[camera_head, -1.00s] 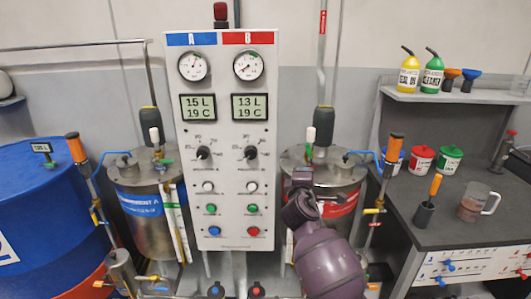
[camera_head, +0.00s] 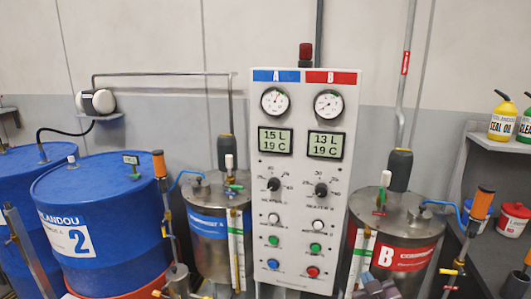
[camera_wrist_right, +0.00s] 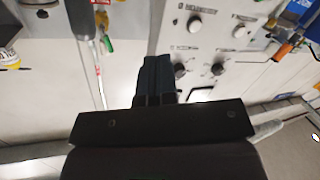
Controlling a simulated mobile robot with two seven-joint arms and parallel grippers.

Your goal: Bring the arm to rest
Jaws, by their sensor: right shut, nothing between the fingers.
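Most of my right arm is out of that frame. In the right wrist view the dark fingers of the gripper (camera_wrist_right: 154,75) are together, with nothing between them. The panel face (camera_wrist_right: 215,55) shows beyond them in that view, and the gripper looks apart from it. My left gripper is in neither view.
Tank B (camera_head: 395,250) stands right of the panel and tank A (camera_head: 208,235) left of it. Blue drums (camera_head: 100,205) stand at the left. A dark bench (camera_head: 505,262) with a red-lidded pot (camera_head: 513,220) is at the right edge. A yellow bottle (camera_head: 503,120) stands on a shelf.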

